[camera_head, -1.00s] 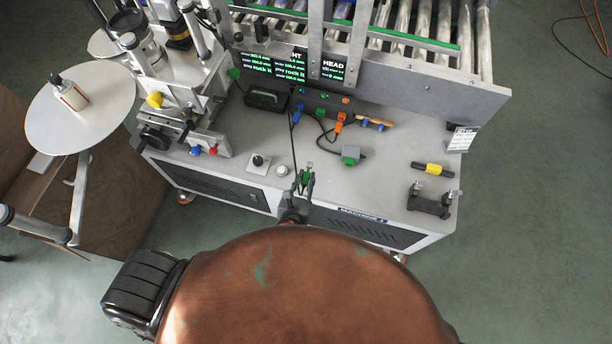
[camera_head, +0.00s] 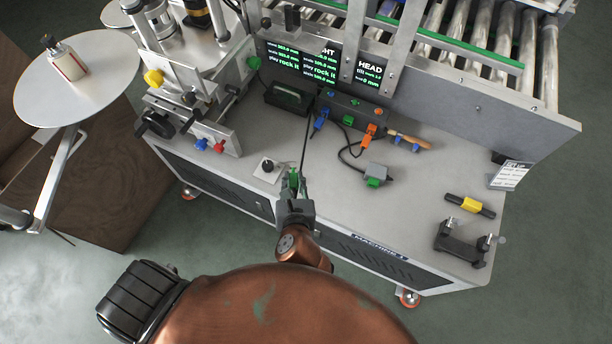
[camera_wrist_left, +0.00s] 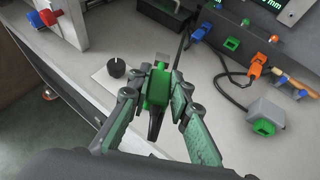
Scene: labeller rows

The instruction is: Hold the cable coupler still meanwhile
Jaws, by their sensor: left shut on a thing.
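My left gripper (camera_head: 293,180) is over the front part of the grey machine top. It is shut on a small green piece with a dark lower end, which I take to be the cable coupler (camera_wrist_left: 157,88). In the left wrist view the fingers (camera_wrist_left: 160,78) close on the green body from both sides. A thin black cable (camera_wrist_left: 184,38) runs up from there toward the back of the bench. The fingers hide part of the coupler. My right gripper is not in view.
A grey box with a green plug (camera_head: 375,174) lies to the right on its cable. Blue (camera_head: 320,120) and orange (camera_head: 368,135) connectors stand behind. A black knob (camera_head: 267,165) is close left. A yellow-black cylinder (camera_head: 470,205) and black bracket (camera_head: 461,243) are far right.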

